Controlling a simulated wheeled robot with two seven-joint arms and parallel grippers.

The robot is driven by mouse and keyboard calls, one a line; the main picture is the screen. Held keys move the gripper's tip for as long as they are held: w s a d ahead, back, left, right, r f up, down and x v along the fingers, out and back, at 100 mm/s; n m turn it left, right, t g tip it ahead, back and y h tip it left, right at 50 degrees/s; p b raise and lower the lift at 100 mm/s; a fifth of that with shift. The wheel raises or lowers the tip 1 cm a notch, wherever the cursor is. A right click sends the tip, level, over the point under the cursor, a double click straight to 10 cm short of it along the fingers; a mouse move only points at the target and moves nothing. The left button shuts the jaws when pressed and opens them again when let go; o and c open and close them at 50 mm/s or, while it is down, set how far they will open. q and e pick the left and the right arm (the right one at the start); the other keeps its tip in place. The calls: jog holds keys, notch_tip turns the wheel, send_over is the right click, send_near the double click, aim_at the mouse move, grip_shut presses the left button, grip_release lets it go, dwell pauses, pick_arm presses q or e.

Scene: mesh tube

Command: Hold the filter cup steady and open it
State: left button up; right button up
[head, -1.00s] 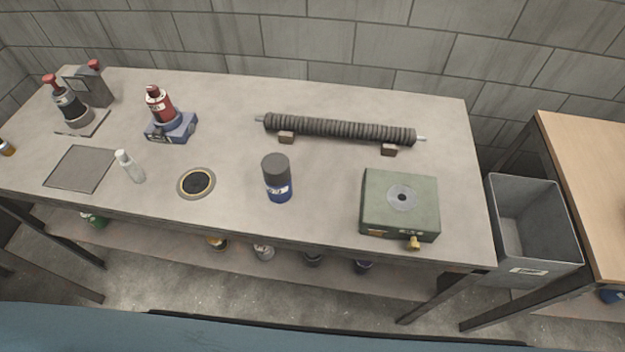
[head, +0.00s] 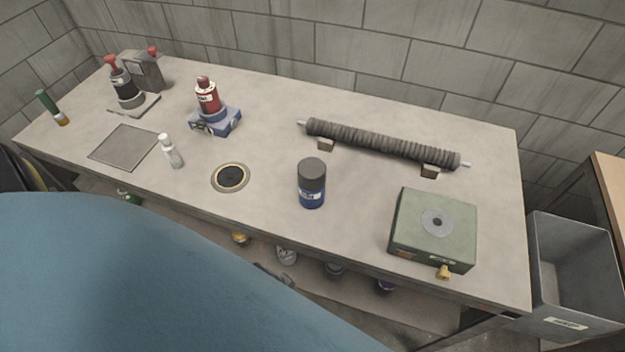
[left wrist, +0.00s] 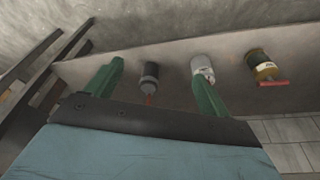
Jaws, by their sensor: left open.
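A cup-like container (head: 312,184) with a dark grey upper part and a blue, labelled lower part stands upright on the bench in the head view; it may be the filter cup, but I cannot tell for sure. A red-topped bottle (head: 208,98) stands on a blue base (head: 216,121) farther back to the left. My left gripper (left wrist: 158,70) shows in the left wrist view, its two green fingers spread apart with nothing between them touching. It faces the lower shelf, away from the bench top. My right gripper is not in view.
On the bench (head: 270,230) are a ribbed mesh tube (head: 380,143) on two blocks, a green box (head: 432,230) with a brass fitting, a ringed disc (head: 231,177) and a small clear bottle (head: 171,152). A grey bin (head: 570,265) stands right. Several canisters, including a white one (left wrist: 203,68), are on the lower shelf.

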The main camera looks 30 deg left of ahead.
aim_at(318, 186)
pick_arm(q)
jog(key=w+d+r+t+h+b, duration=0.1)
jog(key=w+d+r, duration=0.1)
jog(key=r, duration=0.7)
jog(key=w+d+r+t+h, duration=0.1)
jog(key=w+r, duration=0.1)
jog(key=r, duration=0.7)
jog(key=w+d+r+t+h, duration=0.4)
jog(key=w+d+r+t, duration=0.7)
jog(key=w+r+t, duration=0.25)
jog(key=w+a+r+n+y, duration=0.1)
jog(key=a+n+y, duration=0.2)
jog(key=n+y, duration=0.3)
jog(key=w+a+n+y, duration=0.1)
jog(key=a+n+y, duration=0.2)
jog(key=y, duration=0.5)
jog(key=s+a+f+n+g+y, duration=0.3)
jog(key=s+f+n+g+y, duration=0.25)
jog(key=f+g, duration=0.35)
jog(key=shift+m+g+y, duration=0.25)
jog(key=shift+g+y, duration=0.2)
jog(key=x, duration=0.5)
jog(key=r+x, duration=0.1)
jog(key=x, duration=0.1)
jog(key=shift+s+a+r+b, duration=0.1)
jog(key=shift+s+a+b, duration=0.05)
jog(key=shift+a+b, duration=0.2)
jog(key=x, duration=0.5)
jog(key=shift+a, duration=0.15)
